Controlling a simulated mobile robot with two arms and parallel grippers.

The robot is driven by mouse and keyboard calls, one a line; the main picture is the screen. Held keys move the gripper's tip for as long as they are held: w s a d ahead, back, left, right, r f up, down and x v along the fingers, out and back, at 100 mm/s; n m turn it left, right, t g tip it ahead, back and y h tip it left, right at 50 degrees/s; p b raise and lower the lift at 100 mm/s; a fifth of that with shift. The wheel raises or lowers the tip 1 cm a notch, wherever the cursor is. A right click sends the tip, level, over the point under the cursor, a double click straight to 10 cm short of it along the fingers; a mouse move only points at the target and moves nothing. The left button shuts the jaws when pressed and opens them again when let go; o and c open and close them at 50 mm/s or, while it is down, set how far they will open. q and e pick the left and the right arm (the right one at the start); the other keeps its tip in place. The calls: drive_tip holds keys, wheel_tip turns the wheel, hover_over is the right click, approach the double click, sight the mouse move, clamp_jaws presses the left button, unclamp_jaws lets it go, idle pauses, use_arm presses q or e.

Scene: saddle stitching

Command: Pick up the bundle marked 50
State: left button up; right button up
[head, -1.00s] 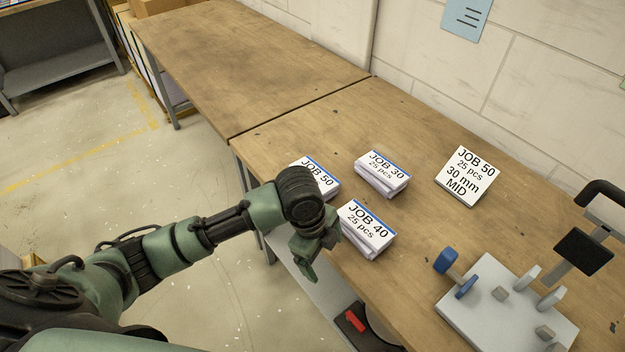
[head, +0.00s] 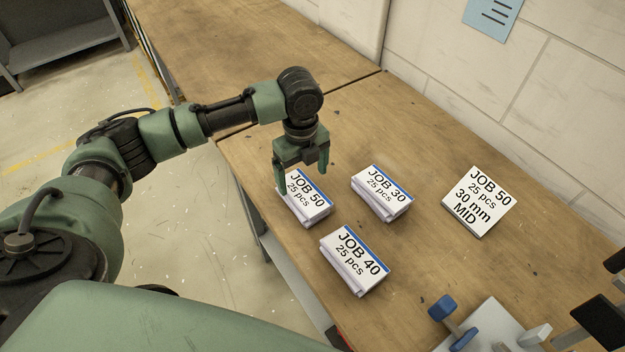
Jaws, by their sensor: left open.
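The bundle marked JOB 50 (head: 308,203) lies on the wooden table near its left edge, a white stack with a blue strip and "25 pcs" on top. My left gripper (head: 303,178) points down at the bundle's far end, with its fingers open. One finger is at the bundle's left side and the other is near its far right corner. I cannot tell whether they touch it. The bundle rests on the table and its far end is partly covered by the gripper. My right gripper is out of view.
The JOB 30 bundle (head: 382,192) lies close to the right, and the JOB 40 bundle (head: 354,262) lies nearer. A sign (head: 478,203) reads JOB 50, 25 pcs, 30 mm, MID. A grey fixture with a blue knob (head: 442,307) is at lower right. The table (head: 430,130) behind is clear.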

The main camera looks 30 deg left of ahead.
sight(302, 191)
use_arm(q)
drive_tip(key=shift+w+f, duration=0.1)
drive_tip(key=f+p, duration=0.1)
drive_tip(key=s+f, duration=0.1)
drive_tip(key=f, duration=0.1)
drive_tip(key=shift+f+p, duration=0.1)
drive_tip(key=shift+p, duration=0.25)
wheel_tip(302, 191, down, 3)
drive_tip(key=shift+a+r+p, duration=0.1)
drive_tip(key=shift+p, duration=0.25)
drive_tip(key=shift+w+f, duration=0.15)
drive_tip(key=shift+f, duration=0.4)
drive_tip(key=c, duration=1.5)
clamp_jaws()
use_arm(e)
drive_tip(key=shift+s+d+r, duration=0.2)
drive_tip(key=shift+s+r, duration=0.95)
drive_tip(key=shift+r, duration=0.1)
use_arm(q)
drive_tip(key=shift+r, duration=0.1)
